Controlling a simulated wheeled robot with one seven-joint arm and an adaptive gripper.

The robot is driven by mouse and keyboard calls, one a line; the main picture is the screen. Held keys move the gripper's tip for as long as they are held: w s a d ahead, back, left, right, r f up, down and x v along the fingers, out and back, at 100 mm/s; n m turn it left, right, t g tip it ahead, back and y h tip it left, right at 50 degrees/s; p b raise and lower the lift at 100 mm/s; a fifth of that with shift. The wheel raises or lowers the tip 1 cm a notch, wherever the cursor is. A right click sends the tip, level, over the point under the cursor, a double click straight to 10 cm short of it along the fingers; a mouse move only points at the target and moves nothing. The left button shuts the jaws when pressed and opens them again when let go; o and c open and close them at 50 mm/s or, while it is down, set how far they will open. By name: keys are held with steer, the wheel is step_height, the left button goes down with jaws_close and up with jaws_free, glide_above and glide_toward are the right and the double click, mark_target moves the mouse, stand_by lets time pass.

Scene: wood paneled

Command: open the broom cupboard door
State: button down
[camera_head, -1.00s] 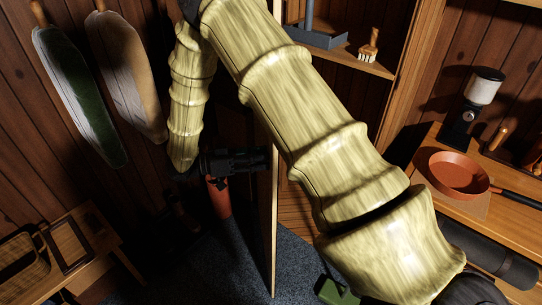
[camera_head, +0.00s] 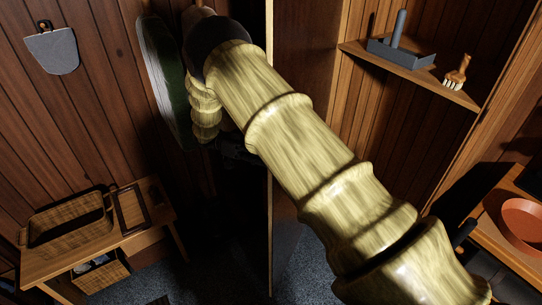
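The broom cupboard door (camera_head: 303,50) seems to be the tall brown panel near the middle of the head view. It stands almost edge-on to me, with a narrow strip of its right face showing. The corner space to its right looks open to view. My gripper (camera_head: 238,152) is a dark shape just left of the door's edge, mostly hidden behind my pale, ringed arm. I cannot see its fingertips clearly, or whether it touches the door. No handle shows.
A corner shelf (camera_head: 362,58) at the right holds a blue-grey tray (camera_head: 405,55) and a brush (camera_head: 457,74). An orange pan (camera_head: 522,222) sits on the right bench. A small table (camera_head: 150,218) with baskets stands at the left. Dark carpet shows below.

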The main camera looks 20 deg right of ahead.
steer(key=shift+w+r, duration=0.1)
steer(key=shift+w, duration=0.1)
steer(key=c, duration=1)
jaws_free()
steer(key=shift+c, duration=0.2)
step_height(320, 180, up, 10)
steer(key=shift+f, duration=0.1)
steer(key=shift+c, duration=0.2)
